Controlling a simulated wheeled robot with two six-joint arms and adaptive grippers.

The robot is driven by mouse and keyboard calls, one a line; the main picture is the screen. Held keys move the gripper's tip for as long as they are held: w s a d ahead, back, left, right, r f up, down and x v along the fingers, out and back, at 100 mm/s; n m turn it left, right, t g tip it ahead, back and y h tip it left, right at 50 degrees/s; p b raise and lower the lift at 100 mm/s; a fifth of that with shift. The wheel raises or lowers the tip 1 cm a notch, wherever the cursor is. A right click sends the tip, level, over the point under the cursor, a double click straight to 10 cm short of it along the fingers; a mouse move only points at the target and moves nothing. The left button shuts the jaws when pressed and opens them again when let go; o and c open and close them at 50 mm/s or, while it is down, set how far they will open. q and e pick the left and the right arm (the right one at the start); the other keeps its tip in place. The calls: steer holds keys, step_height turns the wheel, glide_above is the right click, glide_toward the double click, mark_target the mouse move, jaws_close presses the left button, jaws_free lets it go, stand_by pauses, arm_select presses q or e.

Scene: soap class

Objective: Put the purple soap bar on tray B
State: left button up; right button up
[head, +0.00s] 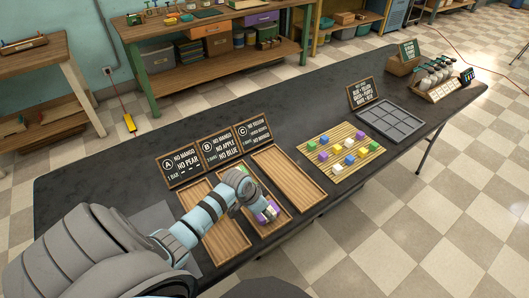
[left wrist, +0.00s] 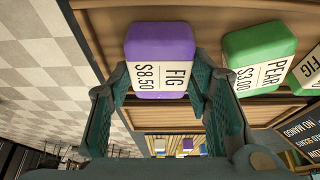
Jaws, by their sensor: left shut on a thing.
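In the left wrist view the purple bar (left wrist: 160,50) sits between the fingertips, with a label reading FIG $8.50. I cannot tell whether the bar touches the tray floor. A green bar labelled PEAR $3.00 (left wrist: 258,52) lies beside it, and another green bar labelled FIG (left wrist: 307,72) shows at the right edge. My right gripper is not in view.
Tray A (head: 229,247) is left of tray B and tray C (head: 287,177) is right; tray C looks empty. A slatted board (head: 341,166) with several coloured soaps and a grey compartment tray (head: 390,121) stand further right. Signs line the trays' far ends.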

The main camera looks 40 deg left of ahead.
arm_select(q)
steer(key=shift+w, duration=0.1)
steer(key=o, duration=1.3)
steer(key=shift+o, duration=0.2)
steer(key=p+v, duration=0.4)
steer(key=v, duration=0.8)
steer(key=shift+r, duration=0.1)
